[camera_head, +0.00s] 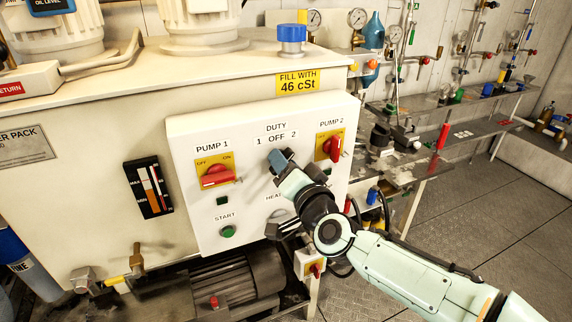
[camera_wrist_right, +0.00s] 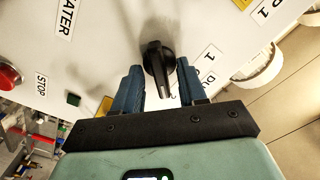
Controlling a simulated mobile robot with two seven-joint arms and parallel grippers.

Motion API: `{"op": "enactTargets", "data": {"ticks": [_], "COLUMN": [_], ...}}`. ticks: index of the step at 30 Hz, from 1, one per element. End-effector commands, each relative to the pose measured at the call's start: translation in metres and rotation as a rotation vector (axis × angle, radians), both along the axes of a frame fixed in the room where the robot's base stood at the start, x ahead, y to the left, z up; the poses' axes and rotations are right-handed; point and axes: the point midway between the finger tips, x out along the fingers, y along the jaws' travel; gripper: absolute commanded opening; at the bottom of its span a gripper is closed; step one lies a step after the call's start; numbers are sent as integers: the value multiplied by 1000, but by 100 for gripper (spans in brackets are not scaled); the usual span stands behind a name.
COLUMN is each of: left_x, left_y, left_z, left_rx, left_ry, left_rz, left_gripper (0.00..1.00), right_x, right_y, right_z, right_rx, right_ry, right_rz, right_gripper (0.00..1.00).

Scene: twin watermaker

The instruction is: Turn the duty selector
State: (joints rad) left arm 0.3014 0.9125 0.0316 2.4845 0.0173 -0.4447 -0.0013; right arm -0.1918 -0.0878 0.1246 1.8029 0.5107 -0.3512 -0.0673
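The duty selector is a black knob (camera_wrist_right: 157,62) on the white control panel (camera_head: 190,150), below the printed labels DUTY, 1, OFF and 2. In the head view my right gripper (camera_head: 281,161) covers it. In the right wrist view the two blue fingers of this gripper (camera_wrist_right: 159,75) are apart, one on each side of the knob's handle. A gap shows on both sides, so the fingers do not appear to grip it. My left gripper is in neither view.
The red PUMP 1 switch (camera_head: 217,176) is left of the selector and the red PUMP 2 switch (camera_head: 331,147) is right of it. A green START button (camera_head: 228,231) sits lower left. A motor (camera_head: 225,285) is below the panel. A cluttered bench (camera_head: 470,131) stands behind right.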

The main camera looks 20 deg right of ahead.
Motion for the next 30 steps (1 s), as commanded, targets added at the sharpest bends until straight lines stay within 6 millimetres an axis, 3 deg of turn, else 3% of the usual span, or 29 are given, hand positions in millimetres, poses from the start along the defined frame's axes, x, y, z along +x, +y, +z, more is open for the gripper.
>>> {"op": "enactTargets", "data": {"ticks": [11,24,30], "left_x": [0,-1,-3], "left_y": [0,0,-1], "left_z": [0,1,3], "left_rx": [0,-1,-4], "left_ry": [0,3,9], "left_rz": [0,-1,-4], "left_gripper": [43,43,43], "right_x": [-8,-99,-126], "right_y": [-1,-9,-11], "right_z": [2,2,1], "right_rx": [-3,-4,-2], "right_ry": [-4,-5,-2], "right_rz": [-1,-1,-2], "right_gripper": [40,40,40]}}
